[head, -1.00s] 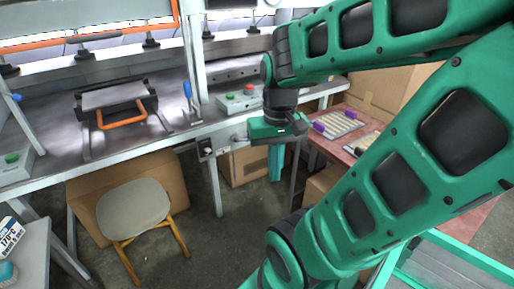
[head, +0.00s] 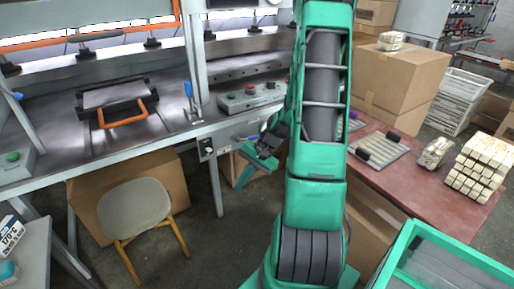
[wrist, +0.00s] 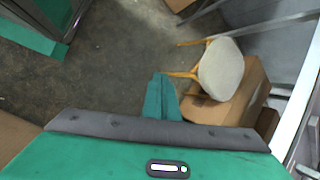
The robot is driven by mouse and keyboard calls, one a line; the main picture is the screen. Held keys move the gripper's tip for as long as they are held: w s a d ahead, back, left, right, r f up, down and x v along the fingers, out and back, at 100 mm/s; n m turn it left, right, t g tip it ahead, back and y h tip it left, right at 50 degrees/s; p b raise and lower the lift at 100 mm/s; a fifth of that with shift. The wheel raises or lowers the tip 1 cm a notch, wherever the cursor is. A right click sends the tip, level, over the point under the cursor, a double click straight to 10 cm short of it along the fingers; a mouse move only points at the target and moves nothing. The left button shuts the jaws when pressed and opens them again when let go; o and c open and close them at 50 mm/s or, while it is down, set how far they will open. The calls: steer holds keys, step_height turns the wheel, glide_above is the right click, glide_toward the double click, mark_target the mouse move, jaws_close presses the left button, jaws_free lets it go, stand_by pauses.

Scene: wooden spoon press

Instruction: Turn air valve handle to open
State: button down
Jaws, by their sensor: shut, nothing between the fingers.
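My gripper (head: 244,177) hangs in front of the press bench, low beside the grey control box on the bench leg, with its fingers angled down and left. In the wrist view the green fingers (wrist: 160,96) are together and empty, over the floor and the cardboard box. Another blue handle (head: 18,97) shows at the far left. I cannot tell for sure which one is the air valve handle.
A chair (head: 134,209) stands before the bench, near a cardboard box (head: 88,200). A button panel (head: 250,96) sits on the bench. A red table (head: 400,190) with wooden pieces (head: 484,168) is on the right. The floor between the chair and my arm is clear.

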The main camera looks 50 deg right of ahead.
mark_target(249, 138)
steer(key=w+d+f+m+t+y, duration=0.1)
steer(key=w+d+f+m+t, duration=0.6)
steer(key=m+t, duration=0.25)
steer(key=s+d+f+m+t+h, duration=0.2)
steer(key=d+m+t+h, duration=0.4)
steer(key=d+m+h, duration=0.75)
steer(key=w+d+r+m+y, duration=0.1)
steer(key=w+d+r, duration=0.1)
steer(key=w, duration=0.3)
steer(key=w+d+r+m+y, duration=0.1)
steer(key=w+d+r+m, duration=0.1)
steer(key=w, duration=0.3)
steer(key=shift+w+d, duration=0.3)
steer(key=shift+d, duration=0.1)
steer(key=shift+d+g+y, duration=0.1)
steer(key=shift+g+y, duration=0.15)
